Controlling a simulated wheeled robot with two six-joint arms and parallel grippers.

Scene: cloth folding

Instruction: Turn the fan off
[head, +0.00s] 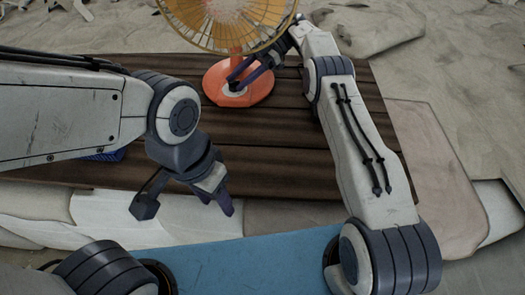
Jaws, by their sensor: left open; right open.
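The fan has a round yellow wire cage (228,22) at the top of the head view, cut off by the frame edge. Its orange-red base (258,91) stands on the dark wooden boards. My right gripper (236,80) is open, with its fingers low over the base, close to the whitish patch at its middle. I cannot tell whether a fingertip touches the base, and the fingers partly hide it. My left gripper (186,211) is open and empty, near the front edge of the boards, well apart from the fan.
The dark plank tabletop (290,160) is mostly clear between the grippers. A blue object (105,155) shows partly behind my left arm. A blue surface (250,262) lies at the bottom. Pale stone slabs (440,170) and sandy ground surround the boards.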

